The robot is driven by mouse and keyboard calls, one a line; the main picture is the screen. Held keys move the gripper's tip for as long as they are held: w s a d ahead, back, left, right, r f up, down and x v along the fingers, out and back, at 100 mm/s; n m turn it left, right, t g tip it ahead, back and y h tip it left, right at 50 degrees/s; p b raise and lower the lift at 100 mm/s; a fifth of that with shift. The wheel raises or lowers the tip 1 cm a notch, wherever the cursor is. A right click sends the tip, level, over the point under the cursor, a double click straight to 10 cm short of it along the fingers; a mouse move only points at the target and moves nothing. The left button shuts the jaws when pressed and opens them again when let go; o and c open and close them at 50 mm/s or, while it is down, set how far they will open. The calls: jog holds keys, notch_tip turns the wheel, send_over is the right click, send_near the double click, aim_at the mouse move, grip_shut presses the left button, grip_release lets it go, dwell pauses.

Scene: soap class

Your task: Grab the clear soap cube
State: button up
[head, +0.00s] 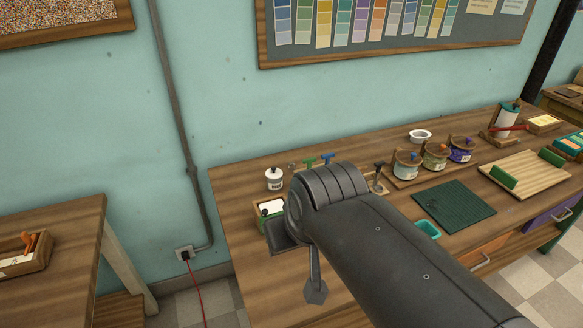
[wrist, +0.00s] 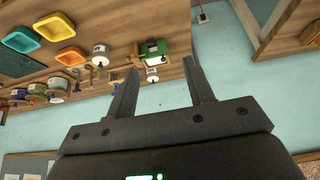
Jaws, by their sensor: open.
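I cannot make out a clear soap cube in either view. My gripper (wrist: 162,68) is open and empty in the wrist view, its two dark fingers spread apart. In the head view my dark arm reaches over the left part of the workbench (head: 245,285) and hides part of its top. A small wooden box with green and white in it (head: 270,210) stands at the bench's left end, partly behind my gripper. The wrist view shows this box (wrist: 154,47) beyond the fingers.
A white jar (head: 274,179) stands behind the box. Three lidded jars, with one at the front (head: 406,165), a dark green mat (head: 454,206) and a slatted wooden board (head: 525,174) are to the right. The wrist view shows yellow (wrist: 54,26), teal (wrist: 22,40) and orange (wrist: 71,56) trays.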

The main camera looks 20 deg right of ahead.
jog(key=w+r+m, duration=0.3)
jog(key=w+m, duration=0.1)
jog(key=w, duration=0.3)
jog(key=m+g, duration=0.1)
jog(key=m, duration=3)
send_over(293, 165)
jog(key=s, duration=0.2)
notch_tip(293, 165, down, 26)
jog(key=shift+a+f, duration=0.1)
jog(key=shift+a, duration=0.05)
jog(key=shift+s+x, duration=0.15)
jog(key=shift+x, duration=1.3)
jog(key=shift+s+x, duration=0.15)
jog(key=shift+x, duration=1.3)
jog(key=shift+f, duration=0.1)
